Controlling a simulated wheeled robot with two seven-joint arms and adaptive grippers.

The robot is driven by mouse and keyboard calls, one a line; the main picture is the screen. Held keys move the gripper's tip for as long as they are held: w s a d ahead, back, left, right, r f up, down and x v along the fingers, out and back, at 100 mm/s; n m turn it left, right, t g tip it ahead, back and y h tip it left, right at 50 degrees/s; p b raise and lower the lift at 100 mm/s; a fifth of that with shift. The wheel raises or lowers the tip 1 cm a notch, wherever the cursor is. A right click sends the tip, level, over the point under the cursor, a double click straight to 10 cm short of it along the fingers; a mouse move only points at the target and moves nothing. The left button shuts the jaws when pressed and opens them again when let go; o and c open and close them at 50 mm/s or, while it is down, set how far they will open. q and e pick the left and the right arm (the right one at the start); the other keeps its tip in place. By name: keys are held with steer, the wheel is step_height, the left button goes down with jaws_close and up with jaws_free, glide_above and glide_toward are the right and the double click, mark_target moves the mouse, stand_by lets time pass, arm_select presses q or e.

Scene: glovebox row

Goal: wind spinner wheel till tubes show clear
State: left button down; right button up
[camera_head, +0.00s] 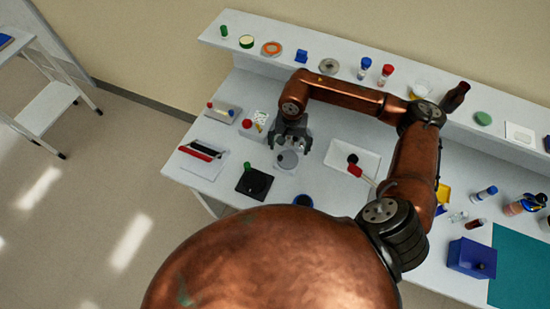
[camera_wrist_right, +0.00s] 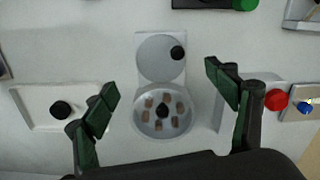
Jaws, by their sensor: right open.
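The spinner (camera_wrist_right: 147,79) is a pale unit on the white bench. Its flat grey wheel (camera_wrist_right: 160,52) carries a dark knob (camera_wrist_right: 178,53) near the right edge. Beside the wheel, a round bowl (camera_wrist_right: 139,122) holds several tubes (camera_wrist_right: 162,102) around a dark hub; their contents look brownish, not clear. In the head view the spinner (camera_head: 287,160) is partly covered by my right gripper (camera_head: 291,143). That gripper is open and empty above it, and in the right wrist view its fingers (camera_wrist_right: 160,88) stand on either side, apart from it. My left gripper is not in view.
A white tray (camera_head: 370,165) with a dark round piece lies to the right. A red ball (camera_head: 247,123) sits nearby. A raised shelf (camera_head: 400,66) runs behind.

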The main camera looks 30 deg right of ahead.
mark_target(288, 159)
step_height(288, 159, down, 7)
steer(key=shift+w+r+p, duration=0.1)
steer(key=shift+w+p, duration=0.05)
steer(key=shift+p, duration=0.35)
steer(key=shift+f, duration=0.3)
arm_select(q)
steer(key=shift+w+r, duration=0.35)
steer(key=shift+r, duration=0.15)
arm_select(e)
steer(key=shift+f, duration=0.2)
steer(key=c, duration=1.2)
